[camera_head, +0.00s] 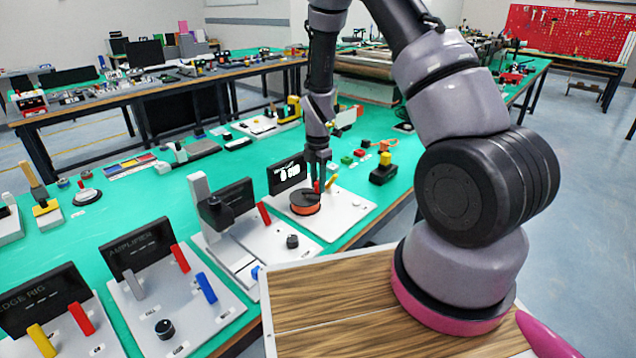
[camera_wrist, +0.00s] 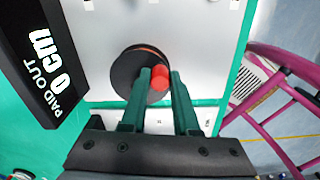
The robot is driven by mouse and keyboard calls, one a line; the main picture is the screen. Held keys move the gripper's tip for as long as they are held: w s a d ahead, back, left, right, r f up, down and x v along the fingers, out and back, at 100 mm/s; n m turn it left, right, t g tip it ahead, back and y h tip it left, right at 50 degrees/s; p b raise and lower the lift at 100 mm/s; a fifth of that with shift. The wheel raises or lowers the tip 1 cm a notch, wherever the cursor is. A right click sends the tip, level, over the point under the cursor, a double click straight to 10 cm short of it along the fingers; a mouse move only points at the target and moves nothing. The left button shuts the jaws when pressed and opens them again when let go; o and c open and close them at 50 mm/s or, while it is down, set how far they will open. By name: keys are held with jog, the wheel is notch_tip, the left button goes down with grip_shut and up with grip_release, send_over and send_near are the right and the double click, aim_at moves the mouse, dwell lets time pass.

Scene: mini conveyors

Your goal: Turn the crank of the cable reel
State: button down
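The cable reel is a dark disc with an orange drum (camera_head: 305,205), lying flat on a white base plate (camera_head: 345,213). Its red crank handle (camera_head: 317,187) stands up near the disc's rim. In the wrist view the dark disc (camera_wrist: 128,76) and the round red handle top (camera_wrist: 160,77) are below my gripper. My gripper (camera_head: 318,171) points down over the handle. Its two fingers (camera_wrist: 164,82) are apart, one on either side of the handle in the picture; contact is not clear. A black display (camera_wrist: 38,62) reads "PAID OUT 0 cm".
The display (camera_head: 288,173) stands at the reel's far left. A grey fixture with a red lever (camera_head: 265,213) is to the left. Colored blocks (camera_head: 360,153) lie behind on the green table.

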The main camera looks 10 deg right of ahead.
jog(key=shift+s+m, duration=0.1)
jog(key=shift+m, duration=0.2)
